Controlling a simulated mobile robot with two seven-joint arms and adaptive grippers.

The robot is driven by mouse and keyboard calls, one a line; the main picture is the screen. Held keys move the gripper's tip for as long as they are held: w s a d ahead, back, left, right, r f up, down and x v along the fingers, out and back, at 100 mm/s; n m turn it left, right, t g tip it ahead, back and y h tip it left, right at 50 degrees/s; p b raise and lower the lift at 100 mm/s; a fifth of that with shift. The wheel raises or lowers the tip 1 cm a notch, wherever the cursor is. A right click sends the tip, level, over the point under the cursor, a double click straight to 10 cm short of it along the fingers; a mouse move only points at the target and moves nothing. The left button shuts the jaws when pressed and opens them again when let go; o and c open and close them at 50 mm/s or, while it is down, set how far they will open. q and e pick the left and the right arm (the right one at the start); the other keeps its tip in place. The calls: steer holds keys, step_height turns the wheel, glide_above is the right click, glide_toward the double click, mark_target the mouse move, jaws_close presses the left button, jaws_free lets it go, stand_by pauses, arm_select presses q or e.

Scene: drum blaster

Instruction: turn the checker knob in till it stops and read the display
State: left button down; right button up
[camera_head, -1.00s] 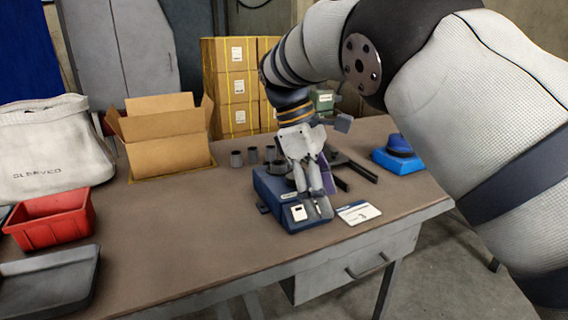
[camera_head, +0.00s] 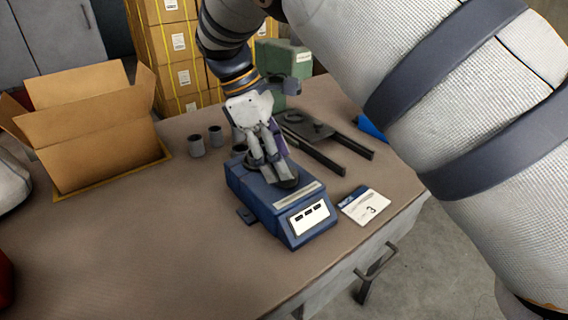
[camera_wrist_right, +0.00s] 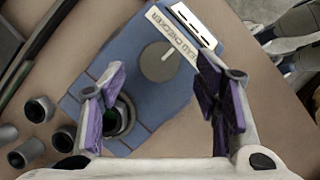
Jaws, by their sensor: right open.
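The blue checker (camera_head: 270,200) stands near the table's front edge. Its white display (camera_head: 309,217) shows several short dark marks, too small to read; it also shows in the right wrist view (camera_wrist_right: 193,24). The round grey knob (camera_wrist_right: 160,62) shows clearly in the right wrist view, beside the printed CHECKER label (camera_wrist_right: 172,40). A dark round socket (camera_wrist_right: 120,115) sits on the checker's other end. My right gripper (camera_head: 272,170) is open above the checker. In the wrist view its purple-padded fingers lie either side of the knob, apart from it. My left gripper is not in view.
A card marked 3 (camera_head: 364,205) lies right of the checker. Grey cups (camera_head: 196,146) stand behind left, near an open cardboard box (camera_head: 90,135). A dark rack with rails (camera_head: 312,130) lies behind right.

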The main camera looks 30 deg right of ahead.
steer(key=shift+x, duration=1.5)
steer(key=c, duration=1.1)
steer(key=shift+c, duration=0.2)
